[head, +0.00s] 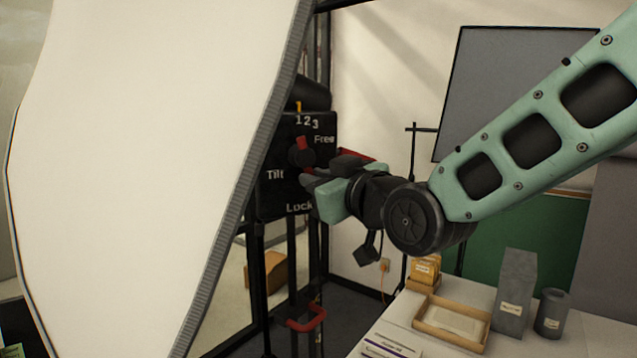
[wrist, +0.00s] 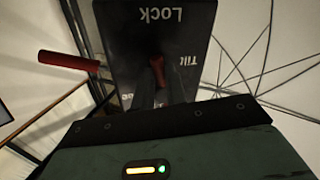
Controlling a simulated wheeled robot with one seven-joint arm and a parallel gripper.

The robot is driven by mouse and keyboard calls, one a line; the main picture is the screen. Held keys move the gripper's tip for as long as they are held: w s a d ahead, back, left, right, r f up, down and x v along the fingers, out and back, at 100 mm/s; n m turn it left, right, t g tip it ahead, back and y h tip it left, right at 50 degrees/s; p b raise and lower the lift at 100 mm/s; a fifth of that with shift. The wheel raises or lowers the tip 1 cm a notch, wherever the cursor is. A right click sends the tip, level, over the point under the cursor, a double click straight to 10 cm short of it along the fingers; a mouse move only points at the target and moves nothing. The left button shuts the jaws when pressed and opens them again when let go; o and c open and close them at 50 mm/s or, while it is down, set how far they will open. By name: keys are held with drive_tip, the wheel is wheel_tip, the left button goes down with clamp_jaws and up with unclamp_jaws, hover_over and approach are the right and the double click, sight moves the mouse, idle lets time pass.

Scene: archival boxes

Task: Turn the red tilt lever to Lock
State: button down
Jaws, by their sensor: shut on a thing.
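The black panel (head: 270,190) in the head view carries the words Free at upper right, Tilt at left and Lock at the bottom. The red tilt lever (head: 303,143) sits on its dark round hub, with its visible red part pointing up, near Free. My gripper (head: 309,179) is at the panel's right side, shut on the lever; its fingers hide part of it. In the wrist view the panel is upside down, with Lock at the top. There the red lever (wrist: 157,68) shows between and just beyond the dark fingers (wrist: 158,93).
A large white panel (head: 140,150) stands close on the left. A red handle (wrist: 68,60) sticks out beside the black panel in the wrist view. A lower red handle (head: 308,318) hangs below. A table with a tray (head: 425,326) and grey containers (head: 515,290) is at lower right.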

drive_tip(key=m+b, duration=0.1)
drive_tip(key=b, duration=0.1)
drive_tip(key=m+b, duration=0.2)
drive_tip(key=b, duration=0.1)
drive_tip(key=shift+s+a+f+t, duration=0.2)
drive_tip(key=shift+a+t, duration=0.1)
drive_tip(key=shift+a, duration=0.1)
drive_tip(key=shift+r, duration=0.1)
drive_tip(key=c, duration=1.4)
unclamp_jaws()
drive_tip(key=shift+c, duration=0.2)
